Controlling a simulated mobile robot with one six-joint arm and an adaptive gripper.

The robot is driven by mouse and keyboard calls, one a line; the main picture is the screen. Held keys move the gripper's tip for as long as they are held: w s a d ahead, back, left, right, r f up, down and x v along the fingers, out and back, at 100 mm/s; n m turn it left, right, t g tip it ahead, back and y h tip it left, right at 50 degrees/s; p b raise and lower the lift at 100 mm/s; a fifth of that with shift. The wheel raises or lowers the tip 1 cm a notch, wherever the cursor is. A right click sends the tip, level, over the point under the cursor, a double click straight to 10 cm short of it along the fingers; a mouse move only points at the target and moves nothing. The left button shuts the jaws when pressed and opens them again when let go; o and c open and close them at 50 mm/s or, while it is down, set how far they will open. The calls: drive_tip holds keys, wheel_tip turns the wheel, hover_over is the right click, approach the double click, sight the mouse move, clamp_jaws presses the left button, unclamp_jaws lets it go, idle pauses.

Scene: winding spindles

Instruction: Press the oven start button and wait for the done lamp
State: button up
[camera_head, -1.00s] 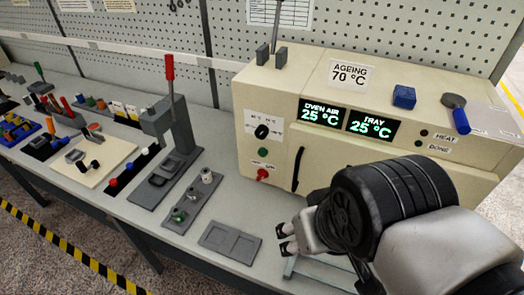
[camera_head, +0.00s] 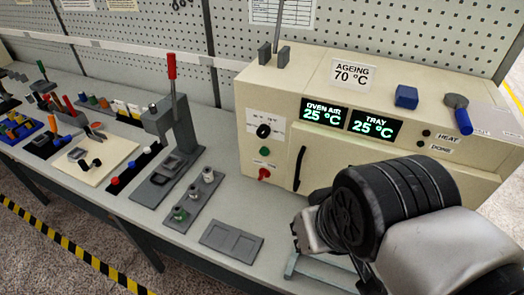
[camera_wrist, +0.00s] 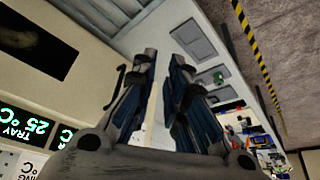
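The cream oven (camera_head: 275,100) stands at the right of the bench. Its front left panel has a black knob (camera_head: 263,131), a green button (camera_head: 264,151) and a red button (camera_head: 264,174). The displays read OVEN AIR 25 °C (camera_head: 323,112) and TRAY 25 °C (camera_head: 375,126). The HEAT lamp (camera_head: 426,133) and DONE lamp (camera_head: 420,145) both look dark. My gripper (camera_head: 298,232) is in front of the oven, low and right of the buttons, touching none of them. In the wrist view, its fingers (camera_wrist: 163,62) are apart with nothing between them.
A black door handle (camera_head: 299,168) is on the oven front, right of the buttons. A lever press (camera_head: 170,120) and a grey tray (camera_head: 231,241) lie left of my gripper. A blue block (camera_head: 406,96) and a blue-handled tool (camera_head: 457,108) rest on the oven top.

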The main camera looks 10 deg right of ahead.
clamp_jaws()
idle(1.1)
